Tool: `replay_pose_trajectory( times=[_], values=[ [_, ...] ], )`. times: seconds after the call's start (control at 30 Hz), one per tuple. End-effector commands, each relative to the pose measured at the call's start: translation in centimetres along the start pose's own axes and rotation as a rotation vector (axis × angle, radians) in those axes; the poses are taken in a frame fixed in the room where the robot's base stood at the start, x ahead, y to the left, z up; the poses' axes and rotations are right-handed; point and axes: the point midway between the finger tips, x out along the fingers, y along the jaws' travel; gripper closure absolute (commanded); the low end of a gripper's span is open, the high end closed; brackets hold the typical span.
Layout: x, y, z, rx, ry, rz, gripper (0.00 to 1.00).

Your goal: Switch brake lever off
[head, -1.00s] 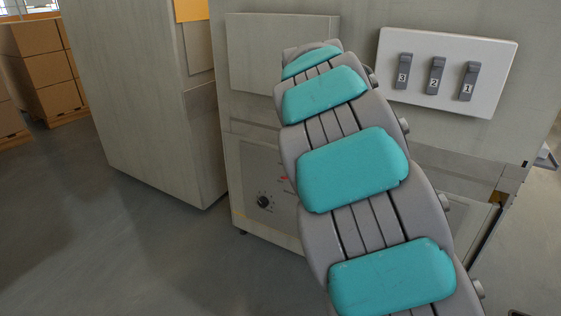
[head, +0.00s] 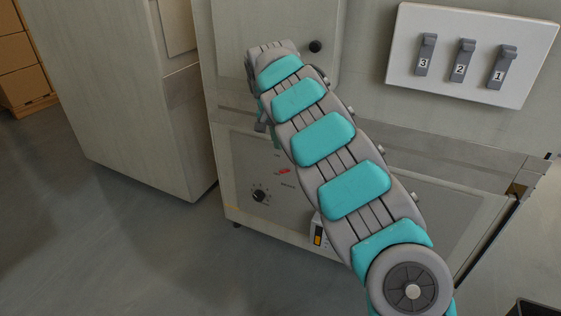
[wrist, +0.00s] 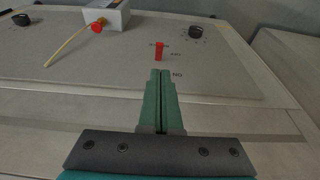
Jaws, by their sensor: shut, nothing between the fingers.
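The brake lever is a small red handle (wrist: 159,50) on the grey panel in the wrist view, with printed lettering around it and "ON" legible on the gripper's side. It also shows as a small red handle (head: 284,171) on the cabinet front in the head view, left of my arm. My gripper (wrist: 160,73) is shut and empty, its green fingers together. In the wrist view its tips are just short of the lever and in line with it; I cannot tell whether they touch. In the head view the fingertips cannot be clearly made out.
A black dial (wrist: 195,31) sits near the lever, and another (wrist: 22,19) is farther left. A white box (wrist: 105,14) with a red part and yellow rod stands out from the panel. Three numbered switches (head: 463,60) are on a white plate higher up. Open floor lies left.

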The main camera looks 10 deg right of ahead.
Motion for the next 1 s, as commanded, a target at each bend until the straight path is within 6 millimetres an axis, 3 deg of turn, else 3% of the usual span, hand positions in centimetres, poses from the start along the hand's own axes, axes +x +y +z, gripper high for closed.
replay_pose_trajectory(
  times=[0.27, 0.7, 1.0],
  values=[
    [0.5, 0.1, 0.0, 0.000, -0.001, 0.001, 1.00],
    [7.3, 0.2, 0.0, 0.002, -0.003, 0.002, 1.00],
    [9.9, 0.1, 0.0, 0.000, -0.002, 0.001, 1.00]
  ],
)
